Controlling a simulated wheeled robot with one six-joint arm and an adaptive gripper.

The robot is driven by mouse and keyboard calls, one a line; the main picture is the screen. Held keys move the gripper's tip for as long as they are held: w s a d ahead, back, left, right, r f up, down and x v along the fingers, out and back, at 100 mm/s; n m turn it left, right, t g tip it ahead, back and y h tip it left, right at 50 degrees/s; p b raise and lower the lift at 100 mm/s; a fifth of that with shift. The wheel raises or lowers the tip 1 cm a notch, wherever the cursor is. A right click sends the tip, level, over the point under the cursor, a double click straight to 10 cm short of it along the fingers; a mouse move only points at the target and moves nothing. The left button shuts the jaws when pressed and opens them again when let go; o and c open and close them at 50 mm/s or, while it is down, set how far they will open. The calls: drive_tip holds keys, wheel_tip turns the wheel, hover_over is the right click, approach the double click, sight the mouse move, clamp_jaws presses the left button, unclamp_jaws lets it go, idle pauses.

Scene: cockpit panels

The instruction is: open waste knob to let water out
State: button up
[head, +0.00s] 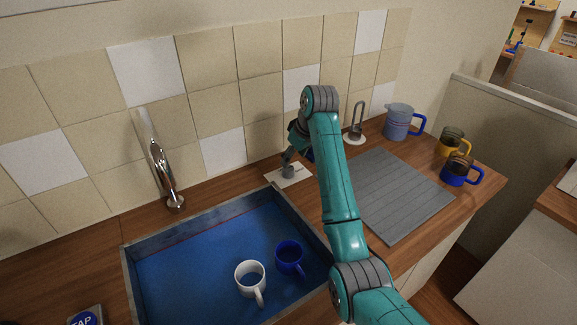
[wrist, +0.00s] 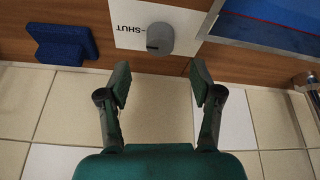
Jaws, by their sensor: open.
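The waste knob is a grey round knob (wrist: 160,38) on a white plate (wrist: 195,20) marked "SHUT", with a dark mark on its face. In the head view the knob (head: 288,172) and its plate (head: 301,178) are on the counter behind the sink's back right corner. My gripper (wrist: 159,80) is open and empty. Its fingers are spread on either side of the knob's line, short of it in the wrist view. In the head view my gripper (head: 290,157) is close to the knob, partly hidden by my arm. The sink (head: 190,229) holds blue water.
A white mug (head: 249,277) and a blue mug (head: 289,257) stand in the sink. A faucet (head: 163,175) rises behind it. A grey drainboard (head: 390,192) lies right, with several mugs beyond. A blue sponge-like block (wrist: 62,43) lies near the knob. The tiled wall (head: 260,90) is close behind.

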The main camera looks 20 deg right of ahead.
sight(288, 168)
drive_tip(key=x, duration=0.6)
drive_tip(key=shift+w+a+f, duration=0.1)
drive_tip(key=shift+f, duration=0.15)
drive_tip(key=c, duration=1.1)
